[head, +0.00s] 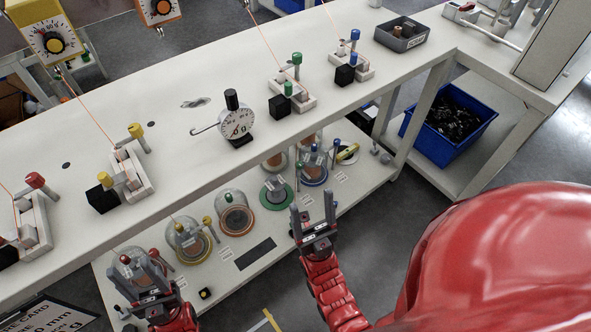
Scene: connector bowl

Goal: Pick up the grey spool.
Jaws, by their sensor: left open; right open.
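I cannot clearly make out a grey spool. On the lower shelf, a greyish piece (276,190) on a green ring could be it, but it is too small to tell. My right gripper (313,208) is open and empty, at the front of the lower shelf, to the right of and nearer than that piece. My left gripper (136,276) is open at the lower left, in front of a clear dome (130,259), partly hiding it.
Several clear domes, such as one with an orange ring (235,212), line the lower shelf (222,282). The bench (330,118) above carries clamps, a dial gauge (237,122) and a grey tray (402,34). A blue bin (449,122) stands at right.

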